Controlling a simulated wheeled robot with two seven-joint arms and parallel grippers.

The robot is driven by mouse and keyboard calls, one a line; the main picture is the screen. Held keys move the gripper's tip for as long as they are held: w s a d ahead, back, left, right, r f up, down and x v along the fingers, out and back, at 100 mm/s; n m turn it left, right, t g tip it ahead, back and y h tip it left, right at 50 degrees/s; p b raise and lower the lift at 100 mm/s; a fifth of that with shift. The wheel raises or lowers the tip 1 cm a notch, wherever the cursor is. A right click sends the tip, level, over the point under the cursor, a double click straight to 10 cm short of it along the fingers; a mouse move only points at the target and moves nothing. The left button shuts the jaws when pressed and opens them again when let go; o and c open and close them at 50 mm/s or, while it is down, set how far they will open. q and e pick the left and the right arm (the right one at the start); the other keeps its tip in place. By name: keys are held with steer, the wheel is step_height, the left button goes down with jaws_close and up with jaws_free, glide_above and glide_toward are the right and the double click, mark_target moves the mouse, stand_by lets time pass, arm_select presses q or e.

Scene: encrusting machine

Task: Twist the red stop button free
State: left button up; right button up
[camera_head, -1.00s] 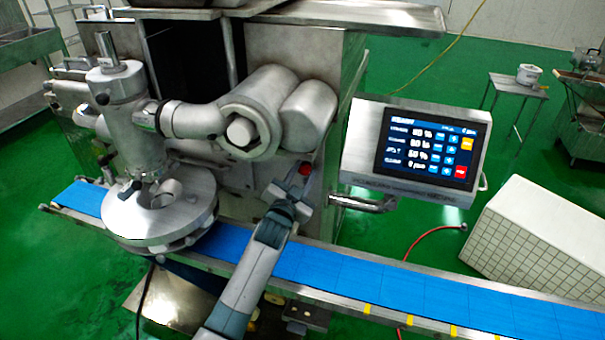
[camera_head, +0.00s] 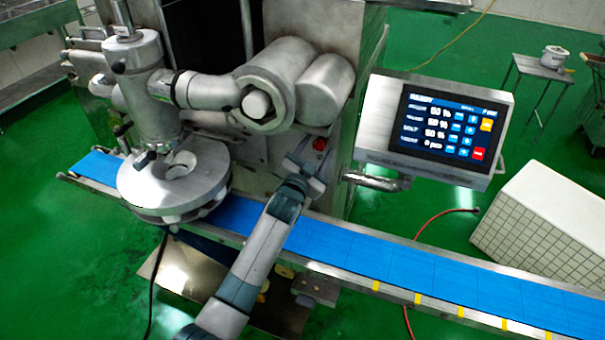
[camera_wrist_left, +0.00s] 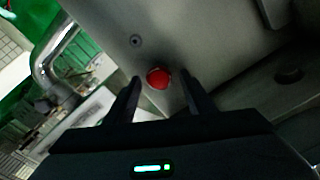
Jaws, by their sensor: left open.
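The red stop button (camera_head: 320,144) is a small round knob on the machine's steel front, below the grey cylinders and left of the touchscreen panel. In the left wrist view the red button (camera_wrist_left: 158,78) shows between the two dark fingertips, slightly beyond them. My left gripper (camera_head: 308,160) is just in front of the button in the head view. It is open and empty, with its fingers (camera_wrist_left: 160,92) on either side of the button and a gap visible on both sides. The right gripper is in neither view.
A touchscreen panel (camera_head: 440,125) stands on a metal arm (camera_head: 375,182) right of the button. A blue conveyor belt (camera_head: 400,272) runs below my left arm. The nozzle head with its round metal disc (camera_head: 173,185) is at the left. A white tiled block (camera_head: 550,225) stands at right.

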arm_select(q)
steer(key=shift+s+a+f, duration=0.15)
steer(key=shift+s+a, duration=0.1)
steer(key=shift+s, duration=0.45)
steer(key=b+v, duration=0.3)
steer(key=v, duration=1.2)
steer(key=shift+r+b, duration=0.2)
steer(key=shift+b, duration=0.1)
steer(key=shift+s, duration=0.1)
